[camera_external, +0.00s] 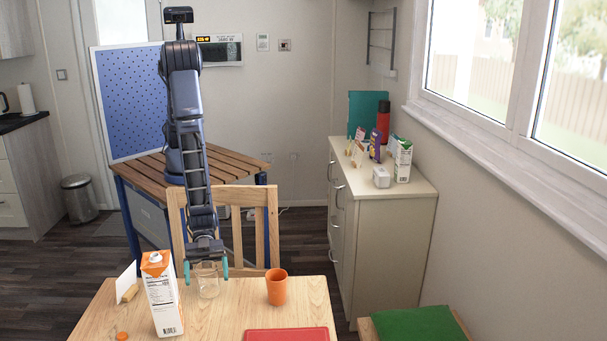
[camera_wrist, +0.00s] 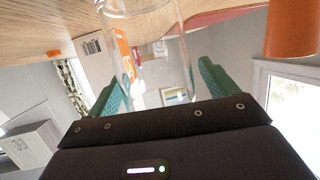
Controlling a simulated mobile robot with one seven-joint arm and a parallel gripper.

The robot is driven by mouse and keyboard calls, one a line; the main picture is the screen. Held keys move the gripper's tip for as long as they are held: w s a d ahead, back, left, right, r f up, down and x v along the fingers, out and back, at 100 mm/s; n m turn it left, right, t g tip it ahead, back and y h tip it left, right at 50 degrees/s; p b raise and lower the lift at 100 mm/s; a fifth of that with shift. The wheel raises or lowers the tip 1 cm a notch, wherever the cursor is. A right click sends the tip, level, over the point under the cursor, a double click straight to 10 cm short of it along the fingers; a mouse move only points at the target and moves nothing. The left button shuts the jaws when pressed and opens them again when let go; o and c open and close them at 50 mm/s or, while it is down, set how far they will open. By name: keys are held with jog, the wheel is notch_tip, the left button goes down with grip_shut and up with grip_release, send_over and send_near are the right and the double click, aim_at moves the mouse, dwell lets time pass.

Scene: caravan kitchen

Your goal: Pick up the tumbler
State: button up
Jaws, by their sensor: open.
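A clear glass tumbler (camera_external: 208,280) stands on the wooden table (camera_external: 232,313) near its far edge. An orange cup (camera_external: 276,287) stands to its right; which of the two the task means is not marked. My gripper (camera_external: 206,270) is open, its teal fingers on either side of the clear tumbler in the external view. In the wrist view the clear tumbler (camera_wrist: 146,40) shows just ahead of and between the open fingers (camera_wrist: 160,90). Contact with the glass cannot be told. The orange cup (camera_wrist: 292,28) is at the upper right there.
An orange and white carton (camera_external: 162,293) stands close left of the tumbler. A white card in a wooden holder (camera_external: 127,283), an orange cap (camera_external: 122,336) and a red tray (camera_external: 288,334) are also on the table. A chair (camera_external: 234,214) stands behind its far edge.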

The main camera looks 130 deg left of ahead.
jog(key=c, duration=1.2)
jog(key=shift+c, duration=0.2)
notch_tip(320, 180, up, 20)
